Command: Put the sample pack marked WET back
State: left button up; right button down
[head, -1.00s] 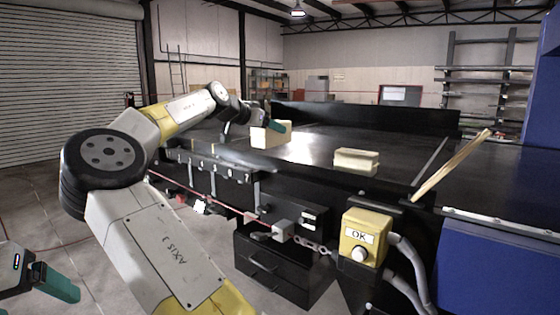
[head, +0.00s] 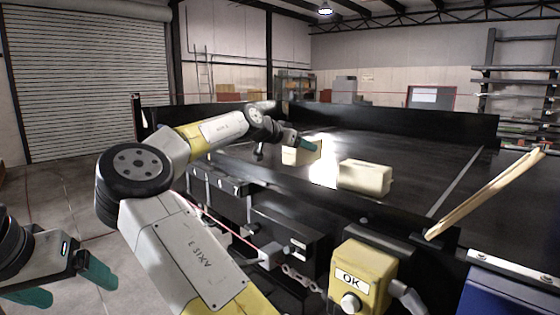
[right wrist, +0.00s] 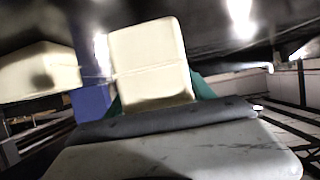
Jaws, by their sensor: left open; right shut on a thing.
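One cream block-shaped pack (head: 296,157) is held by my right gripper (head: 301,143) at the near left side of the black conveyor. The right gripper is shut on it, with a teal finger showing at its top. The held pack also shows in the right wrist view (right wrist: 150,65). A second cream pack (head: 366,178) lies on the belt to its right, apart from it; a cream block shows at left in the right wrist view (right wrist: 38,75). I can read no WET mark on either. My left gripper (head: 78,291) is open and empty at the lower left, over the floor.
The black conveyor belt (head: 415,155) has bare room behind the packs. A yellow box marked OK (head: 362,280) stands at its near edge. A wooden stick (head: 487,195) slants up at the right. A black back wall (head: 400,118) bounds the belt.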

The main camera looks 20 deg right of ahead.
aim_at(301, 157)
jog(key=shift+f, duration=2.1)
jog(key=shift+c, duration=1.8)
grip_release()
jog(key=shift+f, duration=0.1)
